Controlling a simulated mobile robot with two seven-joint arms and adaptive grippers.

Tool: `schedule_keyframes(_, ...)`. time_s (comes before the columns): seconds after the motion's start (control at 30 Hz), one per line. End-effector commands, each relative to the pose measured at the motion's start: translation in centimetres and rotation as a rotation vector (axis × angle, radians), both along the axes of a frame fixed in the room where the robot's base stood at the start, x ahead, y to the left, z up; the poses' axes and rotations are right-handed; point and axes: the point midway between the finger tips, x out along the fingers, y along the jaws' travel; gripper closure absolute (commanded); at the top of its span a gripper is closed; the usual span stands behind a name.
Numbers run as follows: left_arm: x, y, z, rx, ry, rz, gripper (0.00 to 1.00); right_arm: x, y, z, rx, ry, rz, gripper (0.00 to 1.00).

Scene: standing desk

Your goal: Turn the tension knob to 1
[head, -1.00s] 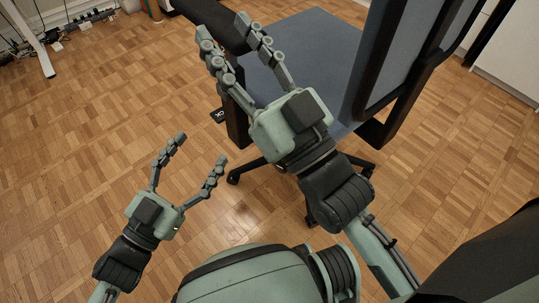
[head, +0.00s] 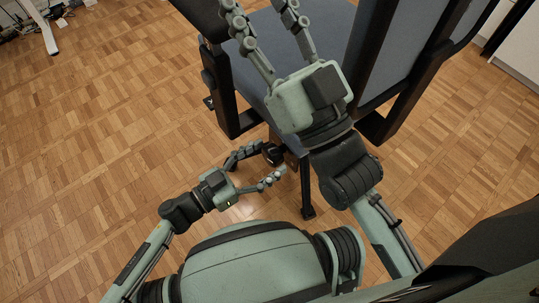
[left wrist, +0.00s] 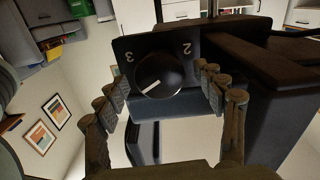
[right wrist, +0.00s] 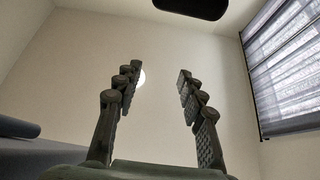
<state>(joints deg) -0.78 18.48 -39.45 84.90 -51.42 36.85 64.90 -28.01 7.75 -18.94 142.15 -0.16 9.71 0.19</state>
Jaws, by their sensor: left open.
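The tension knob (left wrist: 159,75) is a round black knob with a white pointer line, on a dark panel (left wrist: 118,46) marked 3 on the left and 2 on the right. The pointer aims to the lower left; no 1 is visible. My left gripper (left wrist: 162,78) is open, with its fingers on either side of the knob and gaps appearing between. In the head view my left gripper (head: 275,162) reaches in low beside the chair; I cannot make out the knob there. My right gripper (right wrist: 155,75) is open and empty, raised in front of the chair.
The office chair has a blue-grey seat (head: 275,40) and backrest (head: 400,50), with a black frame and armrest close to my grippers. Parquet floor (head: 110,120) is open on the left. A desk leg (head: 42,28) and cables lie at the upper left.

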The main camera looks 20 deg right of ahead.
Motion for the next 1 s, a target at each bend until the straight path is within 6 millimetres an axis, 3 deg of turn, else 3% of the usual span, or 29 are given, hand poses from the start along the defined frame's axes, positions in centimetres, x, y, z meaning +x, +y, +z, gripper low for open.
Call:
schedule_keyframes(0.13, 0.35, -0.97, 0.00, 0.000, 0.000, 0.001, 0.31, -0.14, -0.20, 0.49, 0.008, -0.028, -0.004, 0.60)
schedule_keyframes(0.4, 0.40, -1.08, 0.03, 0.001, 0.000, 0.001, 0.31, -0.13, -0.40, 1.01, 0.009, -0.047, -0.008, 0.60)
schedule_keyframes(0.8, 0.38, -1.04, 0.02, 0.001, -0.001, 0.001, 0.80, -0.12, -0.35, 0.97, 0.005, -0.043, -0.006, 0.60)
schedule_keyframes(1.0, 0.39, -1.04, 0.03, 0.005, -0.011, 0.001, 0.81, -0.15, -0.30, 0.77, 0.004, -0.036, -0.005, 0.60)
